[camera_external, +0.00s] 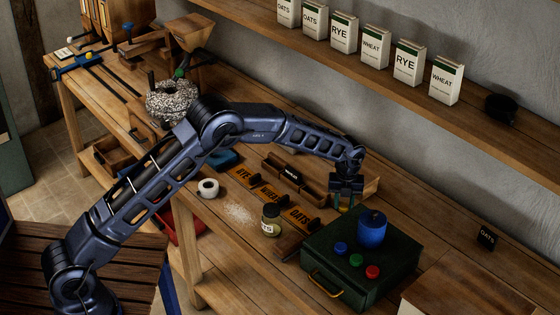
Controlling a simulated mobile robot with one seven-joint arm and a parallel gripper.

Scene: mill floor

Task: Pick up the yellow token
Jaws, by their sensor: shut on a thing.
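My gripper (346,197) points down just above the far left edge of the dark green metal box (320,272). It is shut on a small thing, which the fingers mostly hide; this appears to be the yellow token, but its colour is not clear. No yellow token shows on the box lid. A blue token (340,248), a green token (357,257) and a red token (372,271) lie on the lid, in front of my gripper.
A blue lidded canister (371,232) stands on the box, close to the right of my gripper. A glass jar (271,220) stands left of the box. Lettered wooden blocks (270,195) lie behind it. A shelf (400,75) with several cartons runs along the wall.

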